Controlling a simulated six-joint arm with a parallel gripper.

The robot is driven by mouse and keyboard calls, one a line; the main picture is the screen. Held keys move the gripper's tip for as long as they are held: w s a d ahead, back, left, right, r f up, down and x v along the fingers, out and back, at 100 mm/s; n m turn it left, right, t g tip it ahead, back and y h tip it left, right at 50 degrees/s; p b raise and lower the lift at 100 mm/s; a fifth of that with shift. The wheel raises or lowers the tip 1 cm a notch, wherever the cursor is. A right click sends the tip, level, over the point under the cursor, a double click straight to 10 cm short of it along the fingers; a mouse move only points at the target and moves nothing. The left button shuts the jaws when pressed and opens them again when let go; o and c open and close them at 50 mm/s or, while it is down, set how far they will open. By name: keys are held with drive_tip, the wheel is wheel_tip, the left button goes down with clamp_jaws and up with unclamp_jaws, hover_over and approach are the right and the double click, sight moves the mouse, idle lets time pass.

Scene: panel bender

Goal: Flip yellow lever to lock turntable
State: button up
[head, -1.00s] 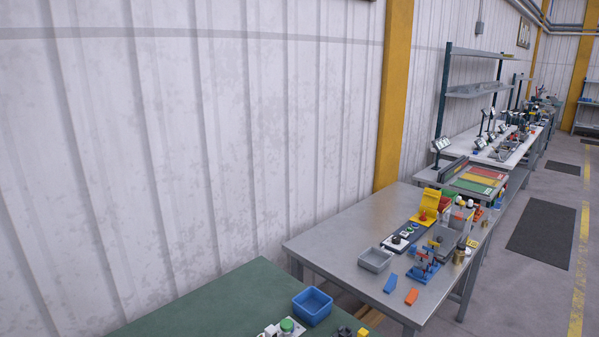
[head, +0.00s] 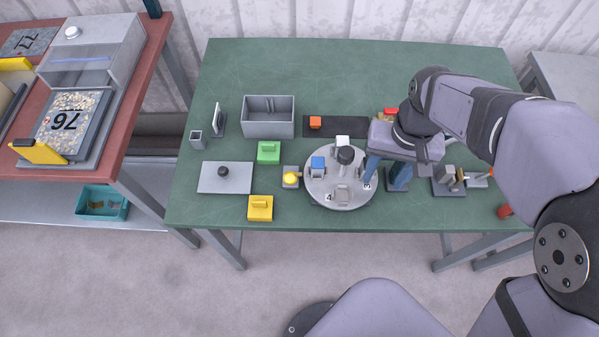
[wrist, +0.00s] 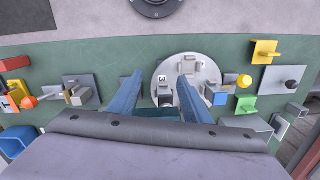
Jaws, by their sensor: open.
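The yellow lever (head: 291,179) has a round yellow knob on a small grey block, just left of the turntable. It also shows in the wrist view (wrist: 244,81), right of my fingers. The turntable (head: 325,194) is a round light-grey disc with numbered stations, a black-topped centre post and small blocks, one of them blue. My gripper (head: 385,180) is open, with two blue fingers over the right side of the turntable, well right of the lever. In the wrist view, my gripper (wrist: 160,80) spreads its fingers across part of the disc; nothing is seen held.
Left of the lever are a green block (head: 268,153), a yellow block (head: 260,208) and a grey plate (head: 240,178) with a black knob. A grey bin (head: 269,132) stands behind. Fixtures (head: 447,186) stand right of my gripper. The table's back strip is clear.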

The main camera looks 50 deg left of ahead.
sight(290, 174)
drive_tip(key=s+a+n, duration=0.1)
drive_tip(key=s+a, duration=0.2)
drive_tip(key=a, duration=0.2)
drive_tip(key=s+a+n, duration=0.2)
drive_tip(key=s+a, duration=0.2)
drive_tip(key=a, duration=0.2)
drive_tip(key=s+a+n+p, duration=0.1)
drive_tip(key=s+a+n, duration=0.1)
drive_tip(key=s+a, duration=0.2)
drive_tip(key=shift+a+f, duration=0.15)
drive_tip(key=shift+a, duration=0.85)
drive_tip(key=shift+s+a+f+p, duration=0.1)
drive_tip(key=shift+f+p, duration=0.45)
drive_tip(key=shift+f, duration=1.3)
drive_tip(key=shift+s+f+p, duration=0.1)
drive_tip(key=shift+f+p, duration=0.45)
drive_tip(key=shift+f, duration=1.3)
drive_tip(key=shift+c, duration=0.2)
clamp_jaws()
